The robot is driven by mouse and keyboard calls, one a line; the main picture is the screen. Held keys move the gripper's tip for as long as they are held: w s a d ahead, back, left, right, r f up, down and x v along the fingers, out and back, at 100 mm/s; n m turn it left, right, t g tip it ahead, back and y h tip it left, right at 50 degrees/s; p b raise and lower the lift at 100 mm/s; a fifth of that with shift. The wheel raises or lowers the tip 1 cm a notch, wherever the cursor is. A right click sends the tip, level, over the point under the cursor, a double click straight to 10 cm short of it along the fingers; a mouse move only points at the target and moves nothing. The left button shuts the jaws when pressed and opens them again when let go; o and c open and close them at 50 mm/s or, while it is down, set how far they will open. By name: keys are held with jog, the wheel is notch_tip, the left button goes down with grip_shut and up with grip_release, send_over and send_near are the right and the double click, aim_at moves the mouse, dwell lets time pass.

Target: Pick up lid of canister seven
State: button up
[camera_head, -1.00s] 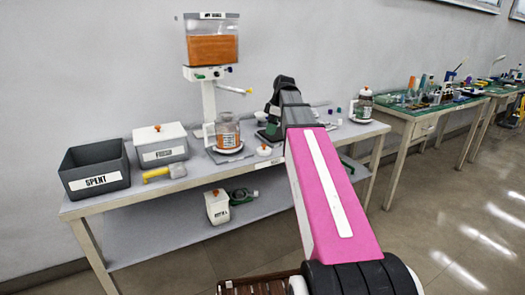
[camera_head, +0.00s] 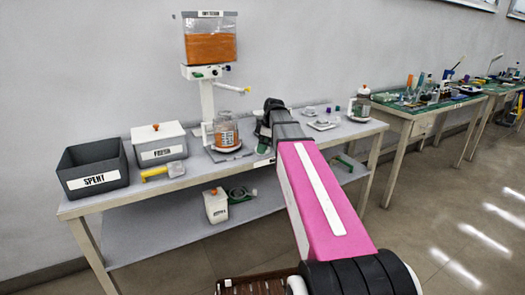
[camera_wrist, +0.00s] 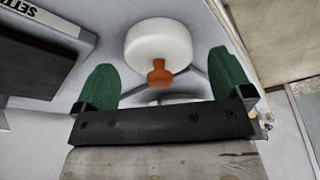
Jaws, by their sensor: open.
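A white round lid with an orange knob (camera_wrist: 160,45) lies just beyond my gripper (camera_wrist: 167,82) in the wrist view. Its knob points toward the gap between my two green fingers. The fingers are open, apart, with nothing held between them. In the head view my gripper (camera_head: 263,143) is low over the workbench and hides the lid. A glass canister (camera_head: 226,134) with orange-brown contents stands left of my gripper, under the dispenser. A second canister (camera_head: 362,106) with an orange knob on top stands at the bench's right end. I cannot read a seven on either.
A dispenser with an orange-filled tank (camera_head: 210,43) rises behind the left canister. A grey SPENT bin (camera_head: 95,182), a white lidded box (camera_head: 160,153) and a yellow-handled tool (camera_head: 163,172) occupy the bench's left side. A small white box (camera_head: 216,208) stands on the lower shelf.

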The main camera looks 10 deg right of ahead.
jog(key=shift+f, duration=0.1)
jog(key=c, duration=1)
jog(key=shift+o, duration=0.2)
